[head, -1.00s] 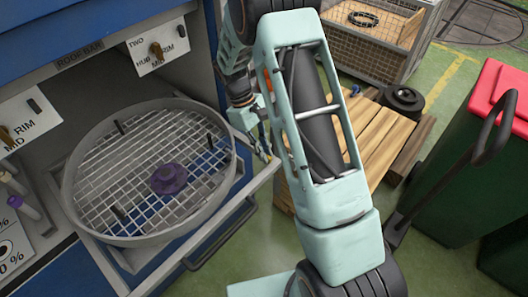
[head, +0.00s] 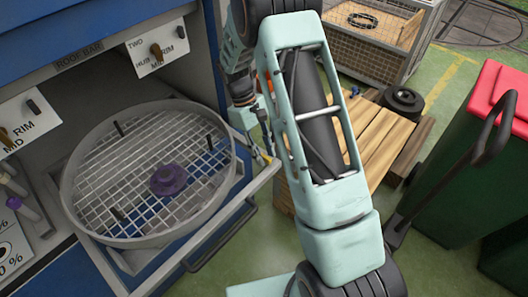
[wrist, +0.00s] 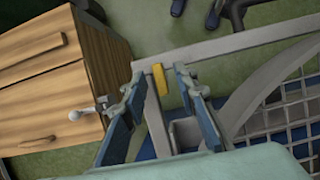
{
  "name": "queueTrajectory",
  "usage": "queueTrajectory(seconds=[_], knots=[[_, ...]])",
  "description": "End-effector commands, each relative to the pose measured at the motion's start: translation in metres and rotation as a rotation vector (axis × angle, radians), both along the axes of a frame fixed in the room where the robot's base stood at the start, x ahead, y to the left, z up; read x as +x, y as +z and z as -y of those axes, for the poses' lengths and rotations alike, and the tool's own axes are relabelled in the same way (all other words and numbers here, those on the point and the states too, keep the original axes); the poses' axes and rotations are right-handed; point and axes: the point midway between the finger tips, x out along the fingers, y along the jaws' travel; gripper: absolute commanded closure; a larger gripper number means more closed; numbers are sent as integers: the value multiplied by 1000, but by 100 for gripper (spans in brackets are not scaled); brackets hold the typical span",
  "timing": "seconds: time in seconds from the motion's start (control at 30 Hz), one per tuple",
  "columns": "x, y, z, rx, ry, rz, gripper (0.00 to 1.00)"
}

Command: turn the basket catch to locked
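The round wire basket (head: 95,225) sits in a pulled-out drawer frame at the left of the head view. Its mesh and grey rim also show at the right of the wrist view (wrist: 262,82). A small yellow piece (wrist: 160,79), which looks like the catch, is at the frame's corner. My gripper (wrist: 164,92) is open, its blue-padded fingers on either side of the yellow piece, with gaps visible on both sides. The catch's locked or unlocked position cannot be told.
A purple knob (head: 168,179) stands in the basket's middle. The cabinet with label plates (head: 158,48) rises behind it. A wooden pallet (head: 380,140), a wire cage (head: 365,45) and a green bin with a red lid (head: 470,170) stand to the right.

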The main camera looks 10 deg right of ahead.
Motion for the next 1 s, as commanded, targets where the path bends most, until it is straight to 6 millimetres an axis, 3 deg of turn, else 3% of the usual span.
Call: queueTrajectory(seconds=[0.33, 0.8, 1.0], knots=[[4, 8, -2, 0, 2, 2, 73], [32, 92, -22, 1, 2, 3, 73], [37, 109, -26, 0, 1, 1, 73]])
